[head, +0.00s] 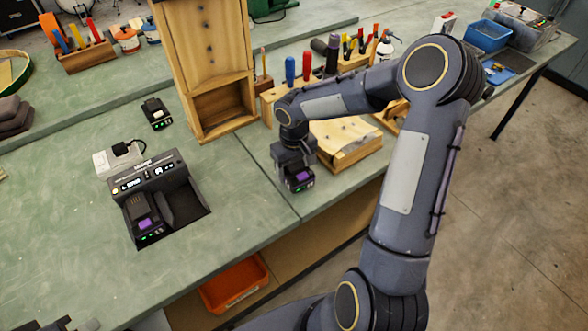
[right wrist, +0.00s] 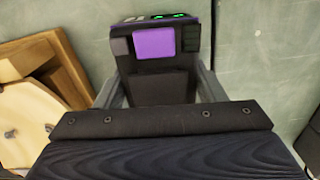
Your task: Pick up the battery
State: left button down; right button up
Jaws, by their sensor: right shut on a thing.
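My right gripper (head: 297,168) is shut on a black battery (head: 299,180) with a purple latch and green lights, at the bench's front edge. In the right wrist view the battery (right wrist: 160,60) sits between the two fingers of the right gripper (right wrist: 160,88). I cannot tell whether it touches the bench top. A second battery (head: 148,222) with a purple latch sits in the left bay of the black charger (head: 160,175); the right bay is empty. A third battery (head: 156,113) lies behind the charger. Only a dark tip of my left gripper (head: 68,325) shows at the bottom left.
A tall wooden case (head: 206,60) stands behind the charger. A wooden box (head: 346,145) and a tool rack (head: 318,82) are beside my right arm. An orange bin (head: 234,284) sits below the bench top.

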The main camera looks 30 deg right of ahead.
jog(key=shift+r, duration=0.1)
jog(key=shift+r, duration=0.5)
notch_tip(320, 180, up, 2)
jog(key=shift+a+r, duration=0.1)
jog(key=shift+r, duration=0.15)
jog(key=s+a+r, duration=0.2)
jog(key=r, duration=0.1)
jog(key=s+a+r+b, duration=0.1)
jog(key=r, duration=0.1)
jog(key=shift+s+r, duration=0.2)
jog(key=shift+s, duration=0.05)
jog(key=s+a+r+b, duration=0.1)
jog(key=s+a+r, duration=0.3)
jog(key=s+a, duration=0.2)
jog(key=shift+s, duration=0.55)
